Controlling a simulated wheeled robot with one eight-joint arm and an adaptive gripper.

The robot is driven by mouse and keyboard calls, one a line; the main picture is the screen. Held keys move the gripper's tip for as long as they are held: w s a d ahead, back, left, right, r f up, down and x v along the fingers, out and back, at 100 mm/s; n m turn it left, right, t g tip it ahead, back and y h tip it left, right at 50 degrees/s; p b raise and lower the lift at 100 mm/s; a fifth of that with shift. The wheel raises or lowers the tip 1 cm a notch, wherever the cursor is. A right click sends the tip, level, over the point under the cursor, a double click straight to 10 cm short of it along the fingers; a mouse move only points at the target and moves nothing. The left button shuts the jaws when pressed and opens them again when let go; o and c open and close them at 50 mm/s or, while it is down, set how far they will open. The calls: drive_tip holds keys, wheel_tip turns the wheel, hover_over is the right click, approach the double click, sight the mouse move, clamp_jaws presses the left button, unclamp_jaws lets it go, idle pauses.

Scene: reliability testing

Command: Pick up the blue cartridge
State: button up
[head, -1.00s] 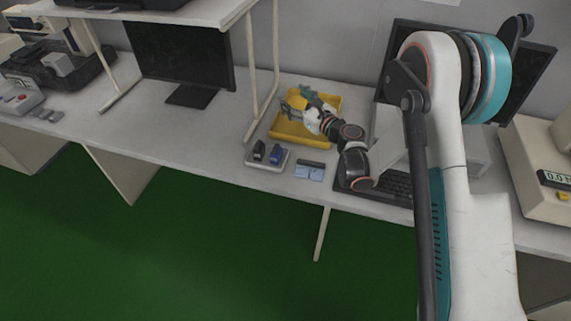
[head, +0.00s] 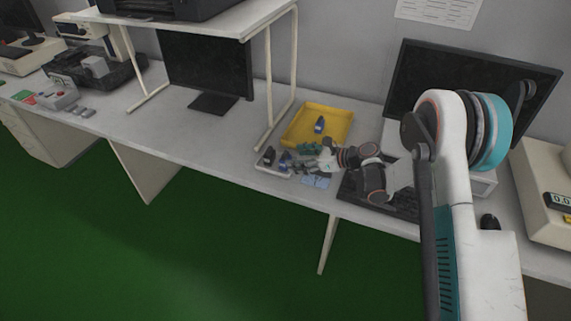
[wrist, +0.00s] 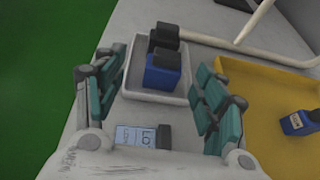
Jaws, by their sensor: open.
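A blue cartridge with a black top (wrist: 163,74) stands in a small white tray (wrist: 150,97). A black cartridge (wrist: 164,36) stands just behind it in the same tray. In the head view my gripper (head: 300,158) is beside the white tray.
A small device with a display (wrist: 136,136) lies near the white tray. A keyboard (head: 350,192) and monitor (head: 470,95) are at the right. The bench left of the white tray (head: 190,135) is clear.

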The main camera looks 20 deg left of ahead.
sight(287, 157)
drive_tip(key=x, duration=0.2)
drive_tip(key=b+x, duration=0.1)
drive_tip(key=x, duration=0.1)
drive_tip(key=b+x, duration=0.1)
drive_tip(key=x, duration=0.1)
drive_tip(key=shift+w+f, duration=0.25)
drive_tip(key=shift+w, duration=0.15)
drive_tip(key=shift+r, duration=0.1)
drive_tip(key=c, duration=1.2)
